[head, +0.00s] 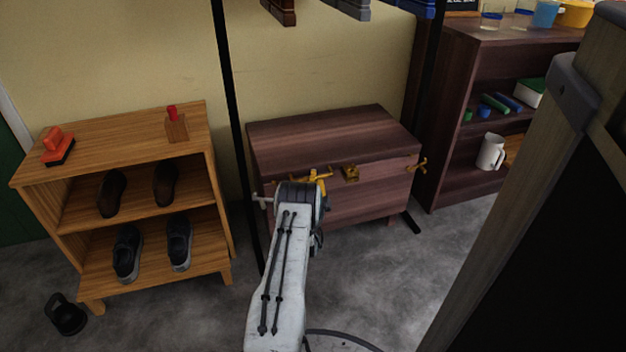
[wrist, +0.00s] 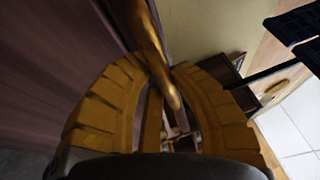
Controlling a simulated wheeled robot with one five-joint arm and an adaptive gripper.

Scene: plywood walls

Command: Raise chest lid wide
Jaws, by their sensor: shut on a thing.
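The dark reddish-brown wooden chest (head: 335,135) stands against the wall in the head view, its lid lying flat and closed. A gold latch (head: 350,173) sits at the middle of its front and a gold fitting (head: 417,165) at its right end. My gripper (head: 318,178) is at the left part of the chest's front, partly hidden behind my arm. In the wrist view, its yellow fingers (wrist: 168,78) are closed around a curved gold handle (wrist: 148,40) beside a dark wooden face. The handle's attachment is out of view.
A light wooden shoe rack (head: 150,130) stands to the left, with a kettlebell (head: 66,314) on the floor by it. A dark shelf (head: 460,110) with cups stands close on the right. A black post (head: 232,120) rises left of the chest.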

